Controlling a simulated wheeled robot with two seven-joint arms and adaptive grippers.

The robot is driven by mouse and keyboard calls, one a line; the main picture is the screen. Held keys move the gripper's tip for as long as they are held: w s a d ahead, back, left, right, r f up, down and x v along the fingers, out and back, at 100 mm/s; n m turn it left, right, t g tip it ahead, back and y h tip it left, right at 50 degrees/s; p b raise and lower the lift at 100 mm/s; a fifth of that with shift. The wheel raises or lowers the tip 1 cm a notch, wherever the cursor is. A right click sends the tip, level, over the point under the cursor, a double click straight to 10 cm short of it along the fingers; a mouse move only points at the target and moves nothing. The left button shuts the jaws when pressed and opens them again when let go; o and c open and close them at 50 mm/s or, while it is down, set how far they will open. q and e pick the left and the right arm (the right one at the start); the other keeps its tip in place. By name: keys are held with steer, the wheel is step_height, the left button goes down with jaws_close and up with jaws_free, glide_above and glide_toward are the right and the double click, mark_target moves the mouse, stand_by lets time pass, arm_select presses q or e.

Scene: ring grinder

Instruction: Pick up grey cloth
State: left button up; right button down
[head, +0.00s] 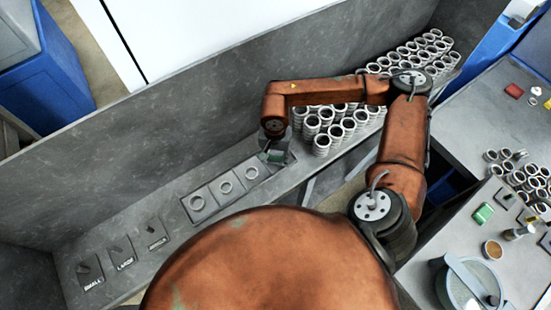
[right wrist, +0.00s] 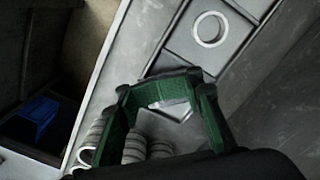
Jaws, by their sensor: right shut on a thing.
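My right gripper (head: 275,156) reaches down at the end of the orange arm, over the grey bench between the ring tray and the stacked rings. In the right wrist view, its green fingers (right wrist: 165,105) are closed around a small pale grey piece, the grey cloth (right wrist: 175,109). Only part of the cloth shows between the fingers; the rest is hidden. In the head view the arm and fingers mostly cover it. My left gripper is not in view.
A tray with rings (head: 225,187) lies left of the gripper. Stacked metal rings (head: 322,143) stand close on its right. Labelled plates (head: 121,253) lie at the bench's left end. A side table at right holds a green block (head: 483,213) and loose rings.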

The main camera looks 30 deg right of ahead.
steer(key=s+a+r+b, duration=0.2)
steer(key=s+a+r, duration=0.3)
steer(key=s, duration=0.4)
steer(key=shift+a+r, duration=0.3)
steer(key=shift+r, duration=0.25)
steer(key=shift+s, duration=0.1)
steer(key=c, duration=0.6)
jaws_free()
steer(key=shift+o, duration=0.2)
